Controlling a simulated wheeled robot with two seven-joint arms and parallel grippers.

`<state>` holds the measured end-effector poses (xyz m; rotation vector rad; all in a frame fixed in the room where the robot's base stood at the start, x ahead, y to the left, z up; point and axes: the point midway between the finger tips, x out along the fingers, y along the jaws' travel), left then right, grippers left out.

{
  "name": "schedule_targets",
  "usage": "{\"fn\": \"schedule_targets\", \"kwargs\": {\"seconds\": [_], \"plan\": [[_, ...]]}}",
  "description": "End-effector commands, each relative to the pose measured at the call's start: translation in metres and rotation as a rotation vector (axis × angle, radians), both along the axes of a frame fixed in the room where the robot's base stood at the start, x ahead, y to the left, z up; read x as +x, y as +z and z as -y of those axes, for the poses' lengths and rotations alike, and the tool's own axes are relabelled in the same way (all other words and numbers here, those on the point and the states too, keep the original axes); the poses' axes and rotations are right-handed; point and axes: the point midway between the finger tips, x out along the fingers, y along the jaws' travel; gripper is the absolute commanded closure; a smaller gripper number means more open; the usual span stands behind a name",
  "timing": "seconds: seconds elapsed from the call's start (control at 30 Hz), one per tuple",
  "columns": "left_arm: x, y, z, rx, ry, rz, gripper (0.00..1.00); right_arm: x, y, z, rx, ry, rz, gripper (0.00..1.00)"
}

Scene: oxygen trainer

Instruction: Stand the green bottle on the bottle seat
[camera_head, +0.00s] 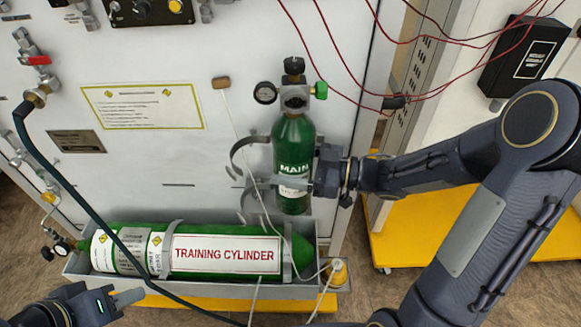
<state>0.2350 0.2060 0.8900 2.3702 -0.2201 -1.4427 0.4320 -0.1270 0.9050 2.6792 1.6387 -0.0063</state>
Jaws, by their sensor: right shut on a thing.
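The green bottle (294,150), marked MAIN, stands about upright in front of the white panel, with a valve head and gauge on top. My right gripper (288,184) reaches in from the right and is shut on the bottle's lower body. Open curved metal clamps (240,158) are just left of the bottle. The bottle's base is just behind the tray holding the lying cylinder. I cannot make out the bottle seat or whether the base touches anything. My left gripper (128,298) is low at the left, away from the bottle; its finger opening is unclear.
A green training cylinder (140,252) lies strapped in a grey tray (205,289) below the bottle. A dark hose (65,180) crosses the left side. A thin pale cord (236,125) hangs in front of the panel by the clamps. Red wires (345,70) run above right.

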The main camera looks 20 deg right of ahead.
Motion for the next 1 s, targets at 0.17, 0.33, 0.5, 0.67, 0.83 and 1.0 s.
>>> {"fn": "schedule_targets", "kwargs": {"seconds": [0.17, 0.33, 0.5, 0.67, 0.83, 1.0], "plan": [[0.0, 0.003, 0.0, 0.0, 0.0, 0.0, 0.64, 0.01, 0.004, 0.002, 0.005, 0.002, 0.009, 0.99], [0.0, 0.004, 0.0, 0.0, 0.0, 0.0, 0.64, 0.019, 0.004, 0.005, 0.005, 0.002, 0.009, 0.99], [0.0, 0.0, 0.0, 0.0, 0.0, 0.0, 0.64, 0.022, -0.001, 0.006, 0.006, 0.001, 0.009, 0.99], [0.0, -0.002, 0.0, 0.0, 0.0, 0.0, 0.64, 0.022, -0.005, 0.006, 0.005, 0.0, 0.009, 0.99], [0.0, -0.003, 0.0, 0.0, 0.0, 0.0, 0.64, 0.022, -0.007, 0.006, 0.005, 0.0, 0.009, 0.99], [0.0, -0.003, 0.0, 0.0, 0.0, 0.0, 0.64, 0.022, -0.007, 0.006, 0.004, -0.001, 0.009, 0.99]]}}
